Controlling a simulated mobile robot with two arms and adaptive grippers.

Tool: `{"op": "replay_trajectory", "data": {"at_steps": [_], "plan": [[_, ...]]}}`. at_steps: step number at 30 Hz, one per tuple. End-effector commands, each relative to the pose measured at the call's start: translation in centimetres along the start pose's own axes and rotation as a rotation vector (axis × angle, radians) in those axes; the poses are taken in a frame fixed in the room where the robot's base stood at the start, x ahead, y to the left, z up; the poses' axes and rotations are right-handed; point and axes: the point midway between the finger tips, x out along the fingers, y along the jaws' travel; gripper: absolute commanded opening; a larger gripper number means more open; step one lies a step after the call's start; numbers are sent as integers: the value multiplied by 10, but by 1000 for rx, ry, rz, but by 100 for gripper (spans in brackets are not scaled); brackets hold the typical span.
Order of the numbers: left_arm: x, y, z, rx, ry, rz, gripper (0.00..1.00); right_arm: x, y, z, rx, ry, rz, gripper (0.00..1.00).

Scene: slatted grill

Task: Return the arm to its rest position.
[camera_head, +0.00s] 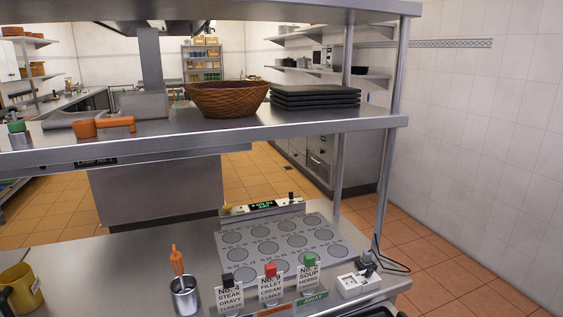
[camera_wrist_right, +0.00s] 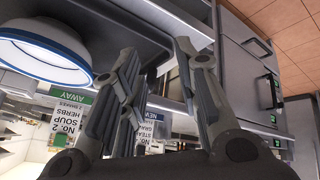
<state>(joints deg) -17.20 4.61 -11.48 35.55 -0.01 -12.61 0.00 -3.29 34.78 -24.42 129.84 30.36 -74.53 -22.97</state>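My right gripper (camera_wrist_right: 158,50) shows in the right wrist view. Its two grey fingers stand apart with nothing between them, so it is open and empty. Beyond the fingers are upright cards, one reading No. 2 soup herbs (camera_wrist_right: 65,120), and drawer fronts with dark handles. I cannot tell how far the fingers are from these. In the head view neither gripper can be made out. Small dark shapes at the bottom edge are cut off, and I cannot tell what they are.
The steel counter bears a grey mat with circles (camera_head: 320,243), several card holders (camera_head: 271,285), a metal cup (camera_head: 185,297) and a yellow mug (camera_head: 20,290). A shelf above holds a wicker basket (camera_head: 226,100) and black trays (camera_head: 315,98). A white blue-rimmed round thing (camera_wrist_right: 45,50) is near the right gripper.

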Motion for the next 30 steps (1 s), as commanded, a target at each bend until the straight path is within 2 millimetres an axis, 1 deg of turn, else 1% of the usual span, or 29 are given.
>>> {"op": "replay_trajectory", "data": {"at_steps": [1,3,5,9,17,18,23,26,29,30], "plan": [[0,0,0,0,0,0,40,-1,-14,3,91,-8,4,30],[0,0,0,0,0,0,40,-5,-26,14,220,-39,28,30],[0,0,0,0,0,0,40,-9,-35,25,328,-71,50,30],[0,0,0,0,0,0,40,-21,-53,55,554,-157,100,30],[0,0,0,-1,0,0,40,-51,-90,115,906,-341,197,30],[2,0,0,-1,1,0,40,-37,-88,119,898,-342,195,30],[5,0,1,-1,0,0,40,5,-90,136,889,-353,184,30],[8,0,1,-1,0,0,40,34,-95,151,888,-364,175,30],[10,0,1,-1,0,0,40,66,-103,168,887,-376,165,30],[12,0,1,-1,0,0,40,80,-108,177,886,-382,161,30]]}}
